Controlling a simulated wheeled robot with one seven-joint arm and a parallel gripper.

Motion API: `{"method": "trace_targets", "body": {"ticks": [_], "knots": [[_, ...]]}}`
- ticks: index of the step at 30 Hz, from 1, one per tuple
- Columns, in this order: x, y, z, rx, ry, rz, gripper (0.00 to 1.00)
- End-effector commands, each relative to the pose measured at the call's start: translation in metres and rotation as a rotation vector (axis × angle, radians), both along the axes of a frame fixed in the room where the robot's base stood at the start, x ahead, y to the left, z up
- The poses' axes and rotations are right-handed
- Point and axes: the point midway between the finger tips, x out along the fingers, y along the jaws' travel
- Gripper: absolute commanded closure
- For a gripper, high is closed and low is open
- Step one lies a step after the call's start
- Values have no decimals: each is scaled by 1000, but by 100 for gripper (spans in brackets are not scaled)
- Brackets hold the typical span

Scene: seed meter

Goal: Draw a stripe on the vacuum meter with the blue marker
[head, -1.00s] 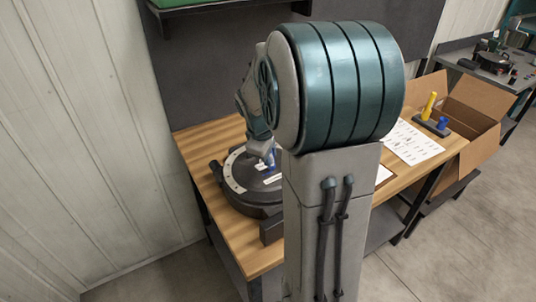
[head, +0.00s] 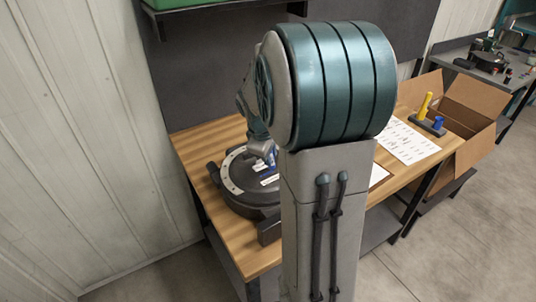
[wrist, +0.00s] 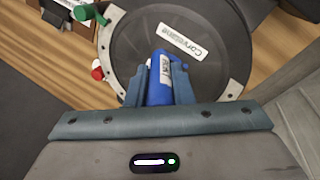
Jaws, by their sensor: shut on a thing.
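The vacuum meter is a round dark disc with a pale rim plate. In the head view the meter (head: 232,176) sits on the wooden bench, partly behind my arm. In the wrist view the meter (wrist: 205,75) fills the upper middle, with a white "Corvelane" label. My gripper (wrist: 160,82) is shut on the blue marker (wrist: 158,92), one finger on each side. The marker lies over the meter's face in the wrist view; whether its tip touches cannot be told. In the head view my gripper (head: 262,148) is over the meter, mostly hidden by my arm.
A dark holder (head: 430,128) with a yellow upright and a blue piece stands right, beside a printed sheet (head: 408,142) and an open cardboard box (head: 470,120). Green (wrist: 85,12) and red (wrist: 97,70) fittings sit left of the meter in the wrist view. A wall closes the left.

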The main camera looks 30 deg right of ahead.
Motion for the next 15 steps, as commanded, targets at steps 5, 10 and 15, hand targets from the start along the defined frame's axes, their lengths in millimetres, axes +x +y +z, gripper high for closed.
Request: {"method": "trace_targets", "body": {"ticks": [5, 10, 15], "knots": [[0, -2, -1, 0, 1, 0, 100], [0, -2, -1, 1, 3, -1, 100], [0, -2, 5, 0, 2, -2, 100]]}}
